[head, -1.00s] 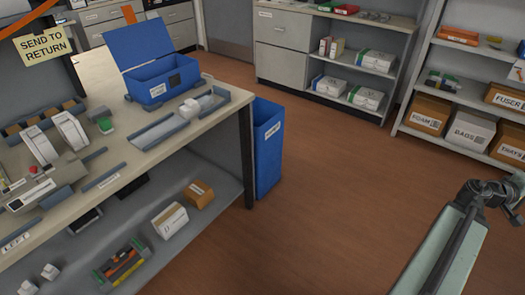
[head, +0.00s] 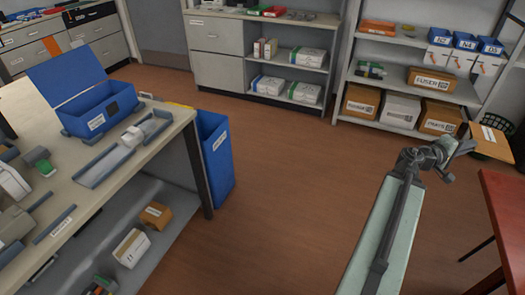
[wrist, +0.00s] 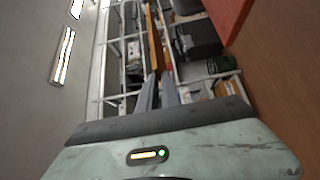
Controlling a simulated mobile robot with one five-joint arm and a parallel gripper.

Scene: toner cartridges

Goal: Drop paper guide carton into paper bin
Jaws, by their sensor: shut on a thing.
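A flat brown carton (head: 490,143) with a pale label is at the end of my arm at the right of the head view. My gripper (head: 462,143) is shut on it and holds it up in the air. In the wrist view the carton (wrist: 153,42) shows as a thin brown edge rising from between the grey fingers of my gripper (wrist: 158,88). A tall blue bin (head: 217,165) with a white label stands on the floor at the right end of the workbench, well left of my gripper. Its label is too small to read, and its inside is mostly hidden.
The workbench (head: 160,135) at left bears an open blue box (head: 93,110) and grey trays. Shelves with boxes (head: 400,108) line the back. A red table (head: 505,205) stands at the right edge. Brown floor (head: 270,200) lies clear between bin and arm.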

